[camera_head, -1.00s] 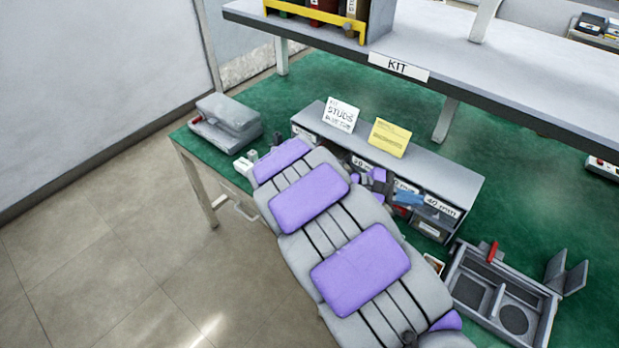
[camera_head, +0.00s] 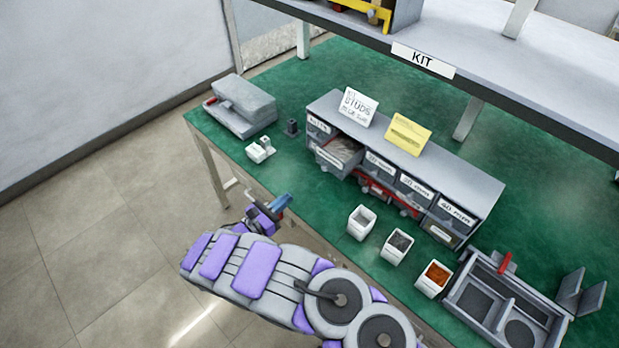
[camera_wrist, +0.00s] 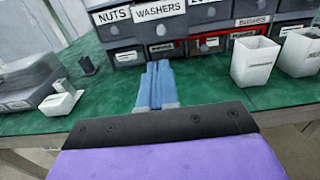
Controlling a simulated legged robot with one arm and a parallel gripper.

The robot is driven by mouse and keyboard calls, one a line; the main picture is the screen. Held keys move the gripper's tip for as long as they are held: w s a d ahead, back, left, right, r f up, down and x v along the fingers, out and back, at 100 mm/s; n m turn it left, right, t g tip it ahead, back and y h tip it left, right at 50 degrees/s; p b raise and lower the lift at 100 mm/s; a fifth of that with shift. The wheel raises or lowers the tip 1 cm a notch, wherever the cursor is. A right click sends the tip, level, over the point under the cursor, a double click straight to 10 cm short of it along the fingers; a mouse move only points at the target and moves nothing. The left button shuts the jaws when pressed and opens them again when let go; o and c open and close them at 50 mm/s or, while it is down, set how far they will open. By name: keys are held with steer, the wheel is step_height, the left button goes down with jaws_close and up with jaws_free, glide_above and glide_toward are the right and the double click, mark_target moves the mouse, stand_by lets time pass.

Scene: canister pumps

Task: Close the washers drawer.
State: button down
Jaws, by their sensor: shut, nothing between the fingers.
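The washers drawer (camera_head: 330,157) sticks out of the grey drawer cabinet (camera_head: 466,178) on the green bench, near its left end. Its open top shows pale grey contents, too small to make out. My gripper (camera_head: 284,203) is at the bench's front edge, in front of the cabinet and apart from the drawer. In the wrist view the blue fingers of my gripper (camera_wrist: 158,78) are together and empty, pointing toward the cabinet below the drawer.
Three small white bins (camera_head: 361,223) stand in front of the cabinet. A grey divided tray (camera_head: 485,290) is at the right. A grey case (camera_head: 240,108) and a small white block (camera_head: 260,150) are at the left. A shelf marked KIT (camera_head: 423,60) overhangs behind.

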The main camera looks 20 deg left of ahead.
mark_target(323, 169)
steer(key=b+x, duration=0.3)
steer(key=x, duration=1)
steer(key=shift+w+d, duration=0.2)
steer(key=shift+w, duration=0.25)
steer(key=shift+w+d+r, duration=0.1)
